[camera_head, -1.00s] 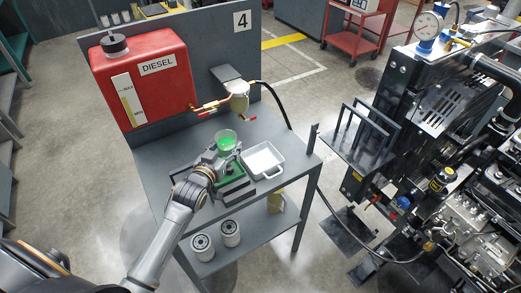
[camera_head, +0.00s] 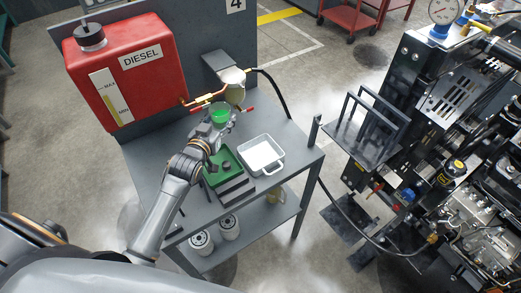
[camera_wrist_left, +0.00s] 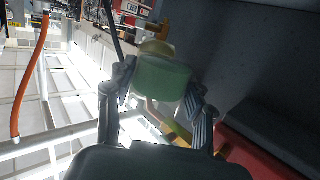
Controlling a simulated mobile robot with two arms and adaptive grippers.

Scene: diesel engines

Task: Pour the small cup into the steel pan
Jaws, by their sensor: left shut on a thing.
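The small cup (camera_head: 220,116), clear with green liquid inside, is held about upright near the table's back edge. My left gripper (camera_head: 219,126) is shut on it. In the left wrist view the cup (camera_wrist_left: 162,80) sits between the two fingers of the left gripper (camera_wrist_left: 160,98). The steel pan (camera_head: 280,160), a pale rectangular tray with handles, stands on the table to the right of and nearer than the cup. The cup is apart from the pan. My right gripper is not in view.
A red diesel tank (camera_head: 150,90) stands at the back left. A filter bowl (camera_head: 235,92) with brass piping is close behind the cup. A green tray (camera_head: 224,163) lies left of the pan. An engine (camera_head: 470,190) is at the right.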

